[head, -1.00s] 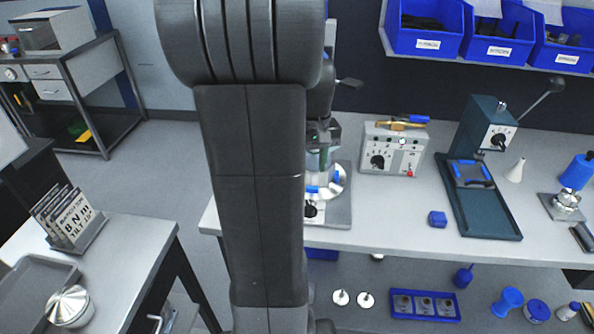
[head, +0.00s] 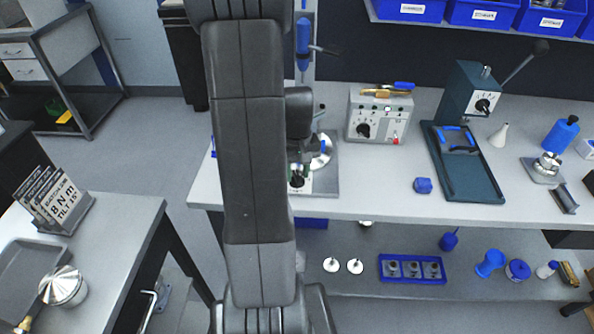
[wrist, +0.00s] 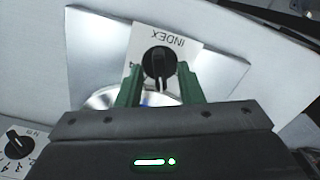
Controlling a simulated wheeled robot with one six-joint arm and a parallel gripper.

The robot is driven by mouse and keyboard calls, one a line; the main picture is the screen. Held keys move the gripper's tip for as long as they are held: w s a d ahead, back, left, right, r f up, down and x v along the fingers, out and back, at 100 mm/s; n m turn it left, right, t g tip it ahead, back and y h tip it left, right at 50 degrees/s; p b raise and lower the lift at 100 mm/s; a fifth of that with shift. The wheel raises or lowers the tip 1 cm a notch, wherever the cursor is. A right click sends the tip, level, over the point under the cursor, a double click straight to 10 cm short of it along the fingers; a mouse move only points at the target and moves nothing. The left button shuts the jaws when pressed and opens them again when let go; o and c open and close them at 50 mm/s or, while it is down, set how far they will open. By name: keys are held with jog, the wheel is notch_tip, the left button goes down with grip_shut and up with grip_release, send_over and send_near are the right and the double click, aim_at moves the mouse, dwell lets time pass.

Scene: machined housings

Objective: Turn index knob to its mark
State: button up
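The index knob (wrist: 158,62) is black and round with a raised grip bar. It sits on a white plate (wrist: 185,36) lettered INDEX, which appears upside down in the wrist view. A partly covered character shows left of the knob; I cannot tell which way the knob points against its mark. My gripper (wrist: 160,82) has its two green fingers apart, one on each side of the knob's near edge, with no clear contact. In the head view the knob (head: 297,180) shows small at the front of the machined fixture, and my arm hides much of the fixture.
The fixture's grey base plate (head: 325,183) and a shiny round part (wrist: 102,98) lie close to my fingers. A grey control box (head: 380,118) with its own black knob stands to the right.

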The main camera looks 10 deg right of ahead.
jog(key=shift+f, duration=0.1)
grip_shut()
jog(key=shift+m, duration=0.3)
jog(key=m+b, duration=0.1)
jog(key=m, duration=0.2)
jog(key=shift+m, duration=0.4)
jog(key=m, duration=0.4)
jog(key=shift+b, duration=0.4)
jog(key=shift+m, duration=0.3)
grip_release()
